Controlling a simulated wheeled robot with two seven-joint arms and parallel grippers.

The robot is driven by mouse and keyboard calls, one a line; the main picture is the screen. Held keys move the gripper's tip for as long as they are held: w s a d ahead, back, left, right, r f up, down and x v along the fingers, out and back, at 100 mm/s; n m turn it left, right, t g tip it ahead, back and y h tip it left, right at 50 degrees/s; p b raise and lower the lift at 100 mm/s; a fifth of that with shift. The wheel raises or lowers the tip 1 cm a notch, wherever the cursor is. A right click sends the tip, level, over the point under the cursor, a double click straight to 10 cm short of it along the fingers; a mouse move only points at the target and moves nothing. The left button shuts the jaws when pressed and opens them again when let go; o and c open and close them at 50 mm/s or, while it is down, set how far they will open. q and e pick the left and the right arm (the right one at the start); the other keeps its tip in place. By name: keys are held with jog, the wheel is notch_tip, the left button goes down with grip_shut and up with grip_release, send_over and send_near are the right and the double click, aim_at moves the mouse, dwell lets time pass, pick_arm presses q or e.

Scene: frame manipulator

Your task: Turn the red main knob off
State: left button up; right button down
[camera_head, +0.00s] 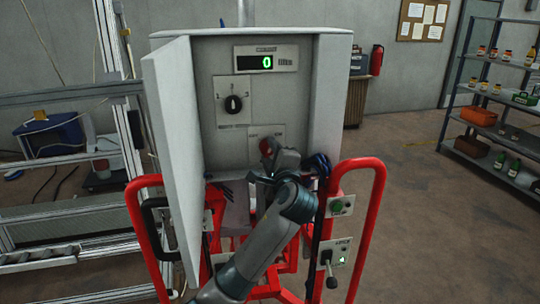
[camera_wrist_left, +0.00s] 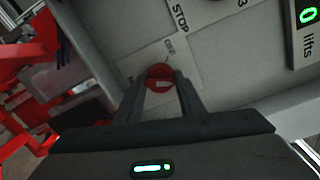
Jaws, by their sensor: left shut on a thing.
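The red main knob (camera_head: 266,146) sits low on the grey panel inside the open control box, mostly hidden behind my left gripper (camera_head: 268,160) in the head view. In the left wrist view the red knob (camera_wrist_left: 160,73) shows between the two fingertips of my left gripper (camera_wrist_left: 160,82), on a light label plate (camera_wrist_left: 190,74). My left gripper is shut on the knob. The fingers hide its sides, and I cannot tell its exact turn angle. My right gripper is not in view.
A black selector knob (camera_head: 233,104) and a green display (camera_head: 266,62) reading 0 are above. The box's open door (camera_head: 172,150) stands at the left of my gripper. Red rails (camera_head: 370,220), a green button (camera_head: 337,206) and a lever (camera_head: 329,262) are lower right.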

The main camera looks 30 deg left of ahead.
pick_arm(q)
jog(key=n+b, duration=0.2)
jog(key=n, duration=0.8)
jog(key=n+h+b, duration=0.1)
jog(key=n, duration=0.1)
jog(key=shift+r+n+t, duration=0.1)
jog(key=shift+n+t, duration=0.2)
jog(key=shift+n, duration=0.1)
dwell(0.3)
jog(key=o, duration=1)
jog(key=shift+a, duration=0.1)
jog(key=shift+s, duration=0.1)
